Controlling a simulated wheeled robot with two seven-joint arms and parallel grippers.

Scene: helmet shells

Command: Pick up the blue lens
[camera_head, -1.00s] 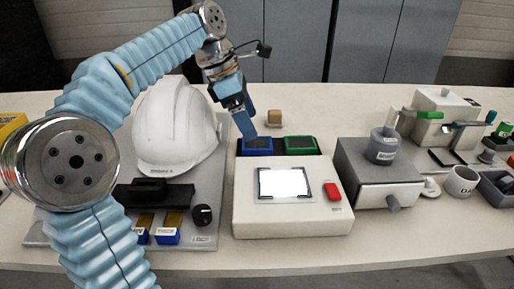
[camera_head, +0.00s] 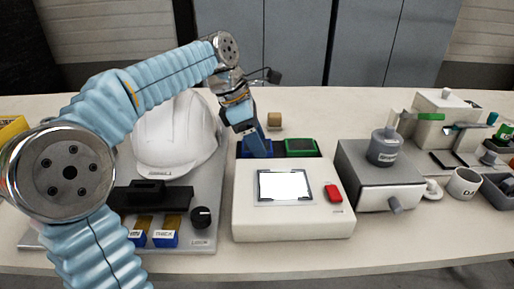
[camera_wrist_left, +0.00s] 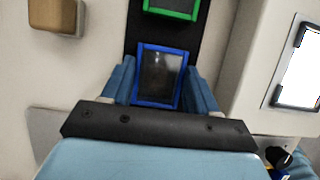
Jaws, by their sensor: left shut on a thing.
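The blue lens (camera_wrist_left: 160,76), a dark pane in a blue frame, lies on a black strip (camera_wrist_left: 206,30) in the left wrist view. My left gripper (camera_wrist_left: 160,88) has its two blue fingers on either side of the lens frame and is shut on it. In the head view my left gripper (camera_head: 262,150) reaches down at the lens (camera_head: 248,150) and hides much of it. The lens still appears to be at its place on the strip. My right gripper is not in view.
A green-framed lens (camera_head: 301,147) lies right beside the blue one. A white box with a lit screen (camera_head: 286,186) and red button stands in front. A white helmet (camera_head: 172,138) is at left, a small tan block (camera_head: 274,121) behind, and a grey drawer box (camera_head: 375,180) at right.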

